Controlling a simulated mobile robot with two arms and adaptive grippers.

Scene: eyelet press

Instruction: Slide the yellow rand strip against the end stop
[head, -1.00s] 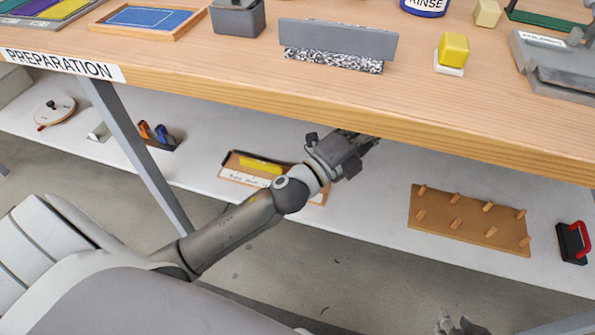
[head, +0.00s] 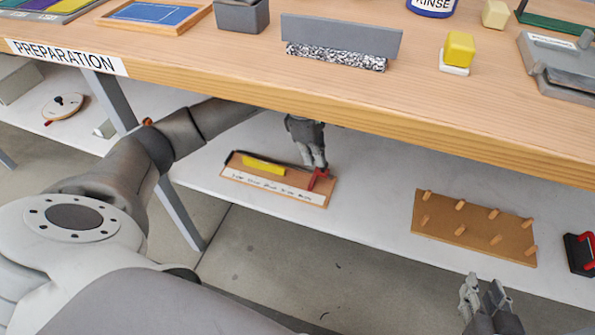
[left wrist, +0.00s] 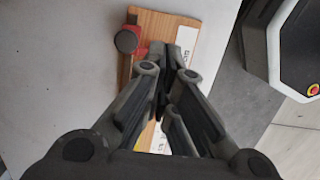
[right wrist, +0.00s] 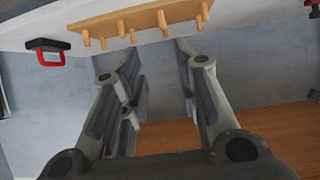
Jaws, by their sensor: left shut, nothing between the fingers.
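The yellow rand strip (head: 263,166) lies on a small wooden board (head: 235,177) on the lower shelf, along a dark rail. A red piece (head: 319,180), which looks like the end stop, stands at the board's right end, with a gap between it and the strip. In the left wrist view the red piece (left wrist: 140,52) has a dark round knob beside it. My left gripper (head: 317,164) is shut and empty, pointing down over the board's right end near the red piece; I cannot tell whether it touches. My right gripper (head: 481,286) is open and empty at lower right.
The table top (head: 200,75) overhangs the shelf (head: 370,205) close above my left gripper. A peg board (head: 470,230) and a red-handled block (head: 580,252) lie to the right on the shelf. The shelf between the boards is clear.

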